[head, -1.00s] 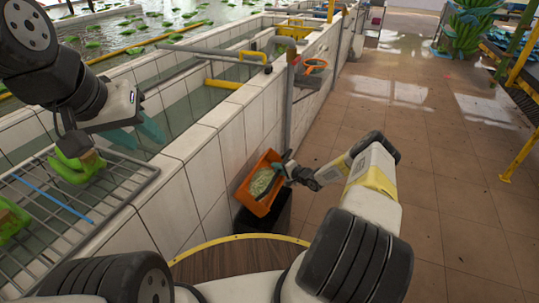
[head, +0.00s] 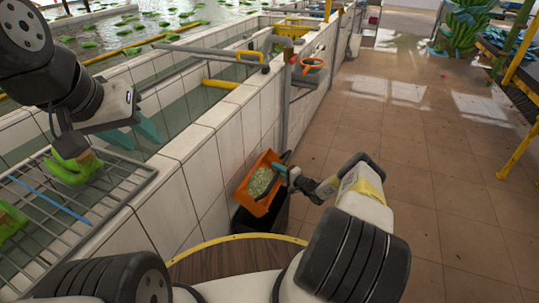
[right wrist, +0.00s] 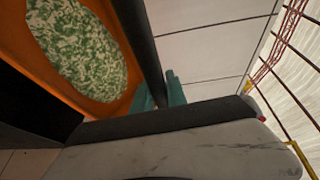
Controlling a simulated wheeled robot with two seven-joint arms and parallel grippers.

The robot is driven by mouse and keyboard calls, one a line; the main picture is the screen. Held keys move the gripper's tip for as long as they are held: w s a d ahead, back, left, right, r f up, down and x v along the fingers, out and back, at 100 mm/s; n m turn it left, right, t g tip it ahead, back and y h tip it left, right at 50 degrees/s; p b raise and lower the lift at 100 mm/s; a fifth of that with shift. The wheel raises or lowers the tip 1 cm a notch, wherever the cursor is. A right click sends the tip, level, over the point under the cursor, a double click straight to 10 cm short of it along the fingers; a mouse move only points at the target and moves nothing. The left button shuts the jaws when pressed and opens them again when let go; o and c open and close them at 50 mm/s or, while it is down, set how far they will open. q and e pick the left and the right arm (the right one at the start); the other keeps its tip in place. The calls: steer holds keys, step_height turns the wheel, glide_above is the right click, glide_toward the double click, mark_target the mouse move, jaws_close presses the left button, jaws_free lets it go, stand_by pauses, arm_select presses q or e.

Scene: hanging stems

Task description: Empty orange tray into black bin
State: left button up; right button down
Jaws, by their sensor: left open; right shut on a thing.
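The orange tray (head: 250,208) is held tilted low beside the tiled wall in the head view, with pale green-and-white bits (head: 261,182) in it. The black bin (head: 268,222) stands on the floor directly below the tray, partly hidden by it. My right gripper (head: 281,171) is shut on the tray at its right side. In the right wrist view, the tray (right wrist: 18,60) fills the upper left, its bits still inside, and the teal fingers (right wrist: 160,95) are at its edge.
The white tiled trough wall (head: 205,165) runs along the tray's left. A wire rack (head: 110,190) at left carries green items (head: 72,168). A round wooden deck with a yellow rim (head: 235,260) is in front. The tiled floor (head: 420,170) to the right is clear.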

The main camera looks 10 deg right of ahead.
steer(key=shift+s+d+m+t+y, duration=0.25)
steer(key=shift+d+m+t+y, duration=0.2)
steer(key=shift+t, duration=0.25)
steer(key=shift+s, duration=0.1)
steer(key=shift+d, duration=0.1)
stand_by(0.9)
